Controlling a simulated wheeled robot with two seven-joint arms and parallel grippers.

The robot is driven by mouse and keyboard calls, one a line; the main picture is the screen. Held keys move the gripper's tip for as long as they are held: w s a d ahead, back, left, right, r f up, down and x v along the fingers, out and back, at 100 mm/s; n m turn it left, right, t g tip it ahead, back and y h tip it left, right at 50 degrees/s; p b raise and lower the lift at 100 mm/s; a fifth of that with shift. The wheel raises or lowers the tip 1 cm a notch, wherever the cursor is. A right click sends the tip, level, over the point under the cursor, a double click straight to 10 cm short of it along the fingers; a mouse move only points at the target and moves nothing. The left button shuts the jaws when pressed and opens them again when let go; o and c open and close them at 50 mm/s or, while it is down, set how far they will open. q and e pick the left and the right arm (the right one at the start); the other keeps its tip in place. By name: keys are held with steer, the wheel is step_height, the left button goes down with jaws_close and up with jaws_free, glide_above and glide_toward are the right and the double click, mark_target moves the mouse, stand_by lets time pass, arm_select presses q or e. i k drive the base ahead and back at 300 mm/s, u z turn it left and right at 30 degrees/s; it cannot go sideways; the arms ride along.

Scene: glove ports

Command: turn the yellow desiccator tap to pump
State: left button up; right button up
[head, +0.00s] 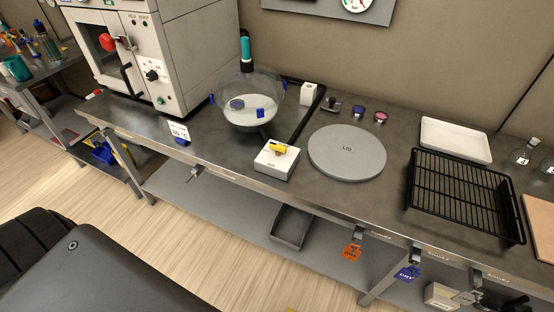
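The yellow tap (279,149) sits on top of a small white block (276,161) near the front edge of the bench. Small dark lettering on the block is too small to read. A clear glass desiccator (252,98) stands just behind and to the left, with a teal-and-black upright piece (245,50) above it. Blue and white items show inside the glass. A dark line or tube runs behind the block towards the back of the bench. Neither of my grippers shows in the head view.
A round grey lid (347,153) lies right of the tap block. Farther right are a black wire rack (465,195) and a white tray (455,139). A white oven-like cabinet (160,50) stands at left. A small temperature sign (179,132) stands near the front edge.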

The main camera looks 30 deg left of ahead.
mark_target(278, 148)
steer(key=k, duration=1.1)
steer(key=z, duration=0.6)
steer(key=i, duration=1.45)
steer(key=u, duration=0.6)
